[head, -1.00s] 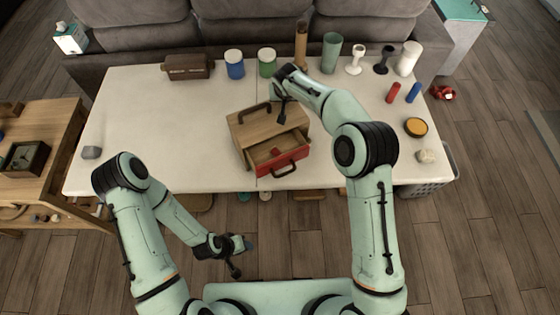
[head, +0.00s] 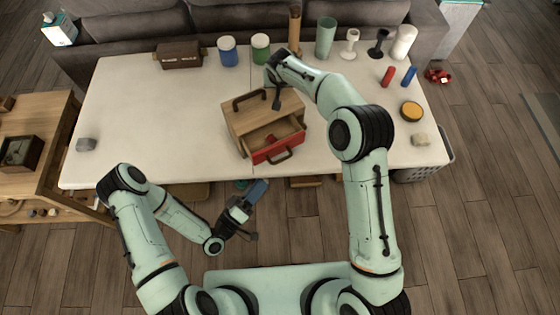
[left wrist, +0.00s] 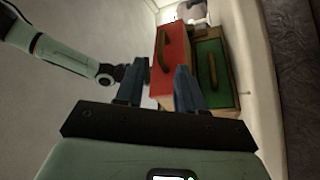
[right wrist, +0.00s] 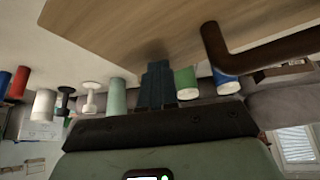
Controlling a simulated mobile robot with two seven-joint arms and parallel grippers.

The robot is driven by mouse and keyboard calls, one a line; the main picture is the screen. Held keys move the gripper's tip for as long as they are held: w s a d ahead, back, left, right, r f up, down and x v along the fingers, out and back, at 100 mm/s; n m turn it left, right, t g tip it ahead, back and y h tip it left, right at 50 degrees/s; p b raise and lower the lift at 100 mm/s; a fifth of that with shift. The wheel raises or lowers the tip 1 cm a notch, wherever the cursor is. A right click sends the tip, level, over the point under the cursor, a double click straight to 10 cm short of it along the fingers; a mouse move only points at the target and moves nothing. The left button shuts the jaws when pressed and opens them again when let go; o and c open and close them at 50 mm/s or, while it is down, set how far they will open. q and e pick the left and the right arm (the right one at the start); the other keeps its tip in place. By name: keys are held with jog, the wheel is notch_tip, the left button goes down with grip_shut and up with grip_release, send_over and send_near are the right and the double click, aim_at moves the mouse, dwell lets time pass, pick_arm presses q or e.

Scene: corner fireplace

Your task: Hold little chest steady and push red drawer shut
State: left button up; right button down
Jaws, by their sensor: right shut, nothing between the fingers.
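The little wooden chest (head: 243,120) stands on the white table with its dark handle on top. Its red drawer (head: 279,150) is pulled out toward me, with a dark handle on its front. In the left wrist view the red drawer (left wrist: 175,50) is ahead, beside a green drawer (left wrist: 209,65). My left gripper (head: 258,188) is open and empty, near the table's front edge, short of the red drawer. My right gripper (head: 277,104) is shut and empty at the chest's top; its fingertips (right wrist: 157,68) are close to the wood, and contact is unclear.
A brown box (head: 180,56), a blue jar (head: 228,52), a green jar (head: 261,48) and several cups and holders line the table's back. A yellow-topped round tin (head: 411,111) and a stone (head: 420,140) lie at the right. The table's left half is mostly clear.

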aim_at(280, 161)
pick_arm(q)
jog(key=x, duration=1)
jog(key=shift+w+d, duration=0.1)
jog(key=shift+d, duration=0.05)
grip_shut()
